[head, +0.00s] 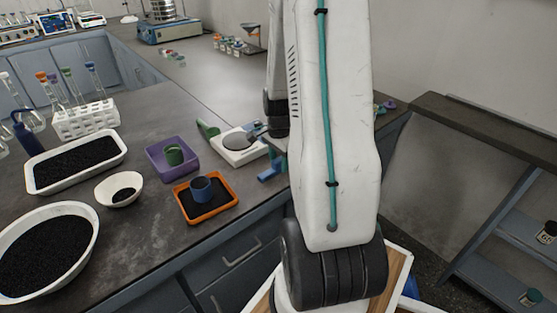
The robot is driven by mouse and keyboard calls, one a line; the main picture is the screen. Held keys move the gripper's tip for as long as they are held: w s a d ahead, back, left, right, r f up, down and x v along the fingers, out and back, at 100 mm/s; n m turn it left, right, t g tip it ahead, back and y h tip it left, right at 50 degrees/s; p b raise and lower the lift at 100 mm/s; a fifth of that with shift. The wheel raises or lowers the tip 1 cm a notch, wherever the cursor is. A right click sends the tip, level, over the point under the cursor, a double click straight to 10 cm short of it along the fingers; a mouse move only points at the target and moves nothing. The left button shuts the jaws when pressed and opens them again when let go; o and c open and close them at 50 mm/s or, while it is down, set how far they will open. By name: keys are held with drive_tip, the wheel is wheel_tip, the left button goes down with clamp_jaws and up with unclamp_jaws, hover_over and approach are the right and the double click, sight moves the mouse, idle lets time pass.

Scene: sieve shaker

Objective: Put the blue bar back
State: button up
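A small blue piece (270,169), which may be the blue bar, shows at the front edge of the bench, just left of my arm. Its full shape is partly hidden. My gripper (256,134) is low over the bench beside the white scale (240,155), mostly hidden behind my own arm. Its fingers are too small and dark to show whether they are open or hold anything. The sieve shaker (168,32) with its metal sieve stack stands at the back of the bench.
An orange tray (233,207) with a blue cup, a purple tray (154,165) with a green cup, and a white bowl (117,200) stand left of my gripper. A white tray and large bowl of black grains are farther left. The bench behind the scale is largely clear.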

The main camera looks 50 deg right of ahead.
sight(279, 159)
wheel_tip(279, 159, up, 12)
drive_tip(key=a+r+n, duration=0.4)
drive_tip(key=a+r, duration=0.2)
drive_tip(key=a, duration=0.2)
drive_tip(key=s+a+r+n, duration=0.2)
drive_tip(key=s+a+n, duration=0.2)
drive_tip(key=a, duration=0.3)
drive_tip(key=s+a+r+n, duration=0.3)
drive_tip(key=s+a+n, duration=0.1)
drive_tip(key=a+n, duration=0.3)
drive_tip(key=s+a+r+n+t, duration=0.1)
drive_tip(key=s+a+n, duration=0.3)
drive_tip(key=a, duration=0.4)
drive_tip(key=shift+s+r+n, duration=0.4)
drive_tip(key=shift+r+n, duration=0.25)
drive_tip(key=shift+n, duration=0.15)
